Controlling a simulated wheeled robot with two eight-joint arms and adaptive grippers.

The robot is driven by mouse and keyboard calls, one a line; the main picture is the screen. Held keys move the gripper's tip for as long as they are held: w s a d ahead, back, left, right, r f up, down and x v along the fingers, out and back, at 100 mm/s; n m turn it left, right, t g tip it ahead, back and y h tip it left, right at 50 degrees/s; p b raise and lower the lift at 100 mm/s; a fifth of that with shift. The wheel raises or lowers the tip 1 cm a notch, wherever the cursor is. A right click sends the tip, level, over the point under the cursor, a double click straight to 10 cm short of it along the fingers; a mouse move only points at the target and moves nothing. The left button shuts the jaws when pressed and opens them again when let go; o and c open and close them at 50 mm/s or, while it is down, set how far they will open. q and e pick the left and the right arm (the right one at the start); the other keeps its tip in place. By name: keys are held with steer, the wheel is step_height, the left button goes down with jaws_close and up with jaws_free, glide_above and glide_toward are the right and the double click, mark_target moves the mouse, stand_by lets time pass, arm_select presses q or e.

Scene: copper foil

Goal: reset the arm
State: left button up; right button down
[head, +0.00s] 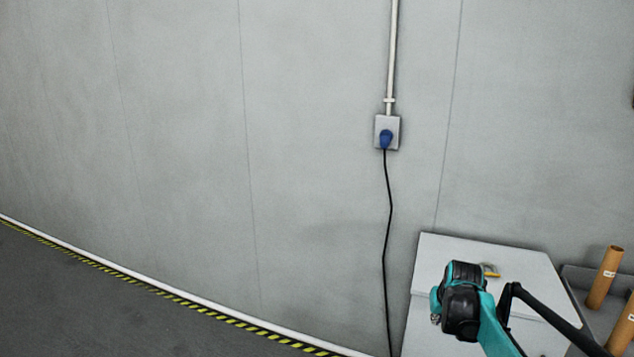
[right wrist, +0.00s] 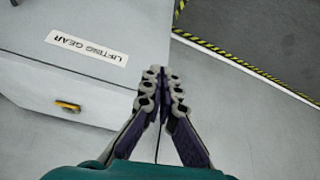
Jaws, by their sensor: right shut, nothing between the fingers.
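My right arm comes in at the lower right of the head view, teal and black, over a light grey cabinet (head: 425,290). Its wrist hides most of the fingers there. In the right wrist view my right gripper (right wrist: 161,75) has its fingertips together with nothing between them. It is beside the edge of the grey cabinet (right wrist: 40,95), apart from its handle. My left gripper is in neither view.
The cabinet has a "LIFTING GEAR" label (right wrist: 87,47) and a yellow handle (right wrist: 68,106). A blue plug (head: 386,139) sits in a wall socket, its black cable (head: 388,230) hanging down. Cardboard tubes (head: 605,277) stand at the right. Floor at the left is clear.

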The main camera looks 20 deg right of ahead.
steer(key=s+a+r+n+t+y, duration=0.1)
steer(key=s+a+n, duration=0.1)
steer(key=a, duration=1)
steer(key=s+a+r+n+t, duration=0.1)
steer(key=s+a+r+n, duration=0.1)
steer(key=a, duration=1.1)
steer(key=s+a+f+n+y, duration=0.1)
steer(key=s+a+f, duration=0.1)
steer(key=s+a, duration=0.2)
steer(key=s+a+f+n+y, duration=0.1)
steer(key=s+a, duration=0.3)
steer(key=a, duration=0.5)
steer(key=shift+s+f+n+t, duration=0.3)
steer(key=shift+s+f+t, duration=0.1)
steer(key=shift+f, duration=0.35)
